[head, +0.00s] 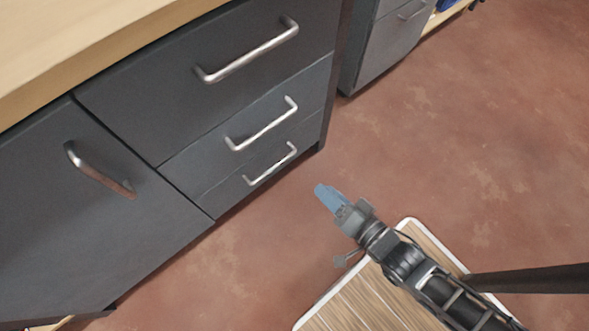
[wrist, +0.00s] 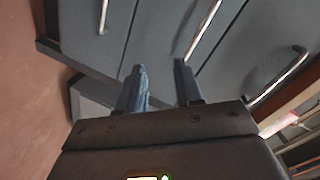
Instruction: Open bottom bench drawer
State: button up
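The bottom bench drawer (head: 225,195) is the lowest dark grey front in the stack, and it looks shut. Its silver bar handle (head: 270,166) shows clearly in the head view. My gripper (head: 327,198) is to the right of and below this handle, apart from it over the floor. In the wrist view the fingers of my gripper (wrist: 160,88) are spread with a gap between them and hold nothing. The drawer fronts appear turned sideways there, and the handle nearest the floor side (wrist: 103,15) seems to be the bottom one.
Above it are a middle drawer handle (head: 262,125) and a top drawer handle (head: 248,52), under a wooden worktop (head: 70,38). A cupboard door (head: 75,215) is at the left. Another grey cabinet (head: 385,45) stands behind. Red-brown floor (head: 460,130) is clear in front.

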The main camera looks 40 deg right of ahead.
aim_at(278, 164)
jog(key=shift+w+d+f+m+b, duration=0.1)
jog(key=shift+w+f+m+b, duration=1.25)
jog(key=shift+w+f, duration=2)
jog(key=shift+w+d+f+m+b, duration=0.1)
jog(key=shift+w+f+m+b, duration=0.7)
jog(key=shift+w+f+b, duration=1.85)
jog(key=shift+w+d+f+m+b, duration=0.1)
jog(key=shift+w+f+m+b, duration=0.9)
jog(key=shift+w+f, duration=3.05)
jog(key=shift+w+r, duration=0.45)
jog(key=shift+r, duration=0.05)
jog(key=shift+c, duration=0.4)
grip_shut()
